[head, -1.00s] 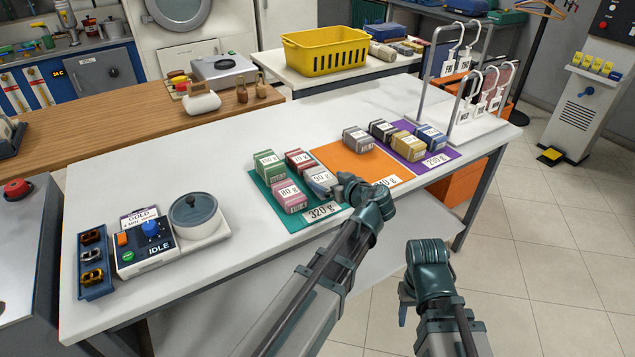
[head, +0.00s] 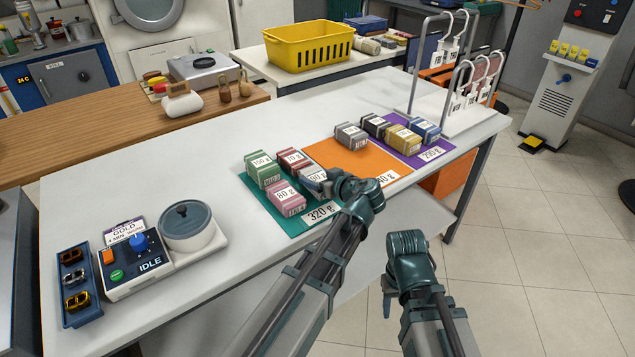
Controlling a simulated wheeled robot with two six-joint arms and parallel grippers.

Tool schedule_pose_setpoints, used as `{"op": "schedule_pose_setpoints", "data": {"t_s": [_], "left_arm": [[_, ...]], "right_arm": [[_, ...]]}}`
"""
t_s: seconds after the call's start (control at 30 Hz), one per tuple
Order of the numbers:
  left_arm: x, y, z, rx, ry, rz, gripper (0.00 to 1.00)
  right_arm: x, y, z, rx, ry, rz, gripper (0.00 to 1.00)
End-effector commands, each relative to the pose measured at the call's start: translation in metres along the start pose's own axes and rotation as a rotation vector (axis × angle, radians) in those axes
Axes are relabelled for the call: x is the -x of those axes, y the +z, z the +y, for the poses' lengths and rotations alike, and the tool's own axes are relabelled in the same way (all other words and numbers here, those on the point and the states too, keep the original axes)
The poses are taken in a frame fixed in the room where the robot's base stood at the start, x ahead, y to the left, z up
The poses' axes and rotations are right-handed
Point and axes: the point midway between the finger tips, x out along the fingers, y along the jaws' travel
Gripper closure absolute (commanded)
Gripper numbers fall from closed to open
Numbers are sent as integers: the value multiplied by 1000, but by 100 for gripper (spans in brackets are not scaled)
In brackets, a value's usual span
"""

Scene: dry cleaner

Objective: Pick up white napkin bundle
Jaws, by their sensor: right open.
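A pale bundle (head: 314,177) marked 90 g, which looks like the white napkin bundle, sits at the right front of the green mat (head: 262,212). A green bundle (head: 262,166), a dark red one (head: 292,160) and a pink one (head: 286,198) stand close around it. My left gripper (head: 334,183) is at the pale bundle's right side and hides part of it. Its fingers are too hidden to tell whether they are open or shut. My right gripper (head: 388,292) is open and empty, off the table's front edge.
An orange mat (head: 350,165) holds a grey bundle (head: 351,135); a purple mat (head: 432,153) holds black, yellow and blue ones. A control box (head: 135,258), a lidded pot (head: 188,222) and a white hanger rack (head: 470,115) flank them. The table's middle left is clear.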

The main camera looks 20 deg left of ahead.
Motion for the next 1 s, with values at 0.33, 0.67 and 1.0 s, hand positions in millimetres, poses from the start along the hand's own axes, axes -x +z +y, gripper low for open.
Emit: {"op": "schedule_pose_setpoints", "data": {"t_s": [0.33,0.67,1.0], "left_arm": [[0,0,0,0,0,1,81],[5,-13,0,0,0,1,81],[24,-58,0,0,0,1,81]], "right_arm": [[0,0,0,0,0,0,50],[14,1,1,0,0,0,50],[62,4,6,0,0,0,50]]}}
